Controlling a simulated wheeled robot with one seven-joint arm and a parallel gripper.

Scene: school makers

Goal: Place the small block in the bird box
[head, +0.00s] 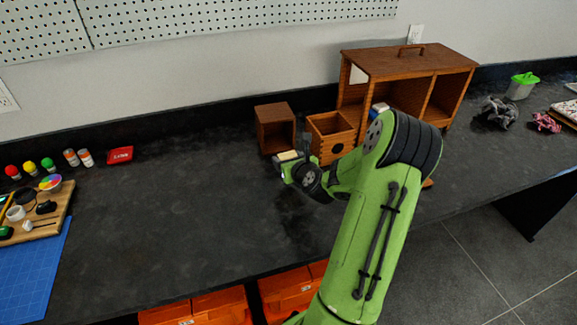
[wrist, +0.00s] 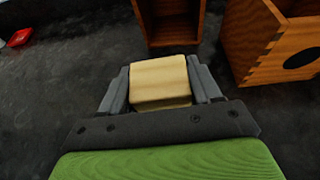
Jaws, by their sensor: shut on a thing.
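A small pale wooden block (wrist: 160,80) is held between the two fingers of my gripper (wrist: 162,88) in the wrist view. The block (head: 288,155) also shows in the head view at the end of my green arm, above the dark counter. Just behind it and slightly left is an open-fronted wooden box (head: 267,135). A wooden box with a round hole (head: 318,149) in its front, open at the top, stands to the right of my gripper; it looks like the bird box. In the wrist view this box (wrist: 262,42) is at the upper right, apart from the gripper.
A large wooden cabinet (head: 385,68) with a handle stands behind to the right, partly hidden by my arm. A red box (head: 120,155) and several paint bottles are at the left, by a wooden tray (head: 45,225) and blue mat (head: 38,265). The counter between is clear.

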